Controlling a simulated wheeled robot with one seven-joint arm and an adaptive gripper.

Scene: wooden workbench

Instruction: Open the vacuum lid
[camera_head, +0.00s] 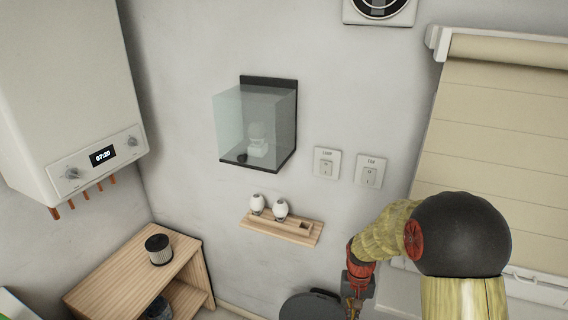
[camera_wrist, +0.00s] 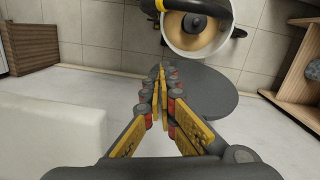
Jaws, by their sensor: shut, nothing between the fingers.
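The vacuum (camera_wrist: 168,28) is a white round canister at the top of the wrist view, with a black and yellow handle arching over it and a tan round interior showing. A flat dark grey disc, which looks like its lid (camera_wrist: 215,92), lies just below it and right of my gripper. In the head view the grey disc (camera_head: 308,308) is cut off by the bottom edge. My gripper (camera_wrist: 161,72) is shut and empty, with its fingertips over or beside the disc's left edge; I cannot tell whether they touch. In the head view my gripper (camera_head: 354,303) is partly cut off.
A wooden shelf (camera_head: 135,280) with a dark cylindrical filter (camera_head: 158,249) on top stands left. A wall ledge (camera_head: 281,228) holds two white bulbs, below a glass box (camera_head: 255,125). A white block-like surface (camera_wrist: 50,135) is at lower left in the wrist view.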

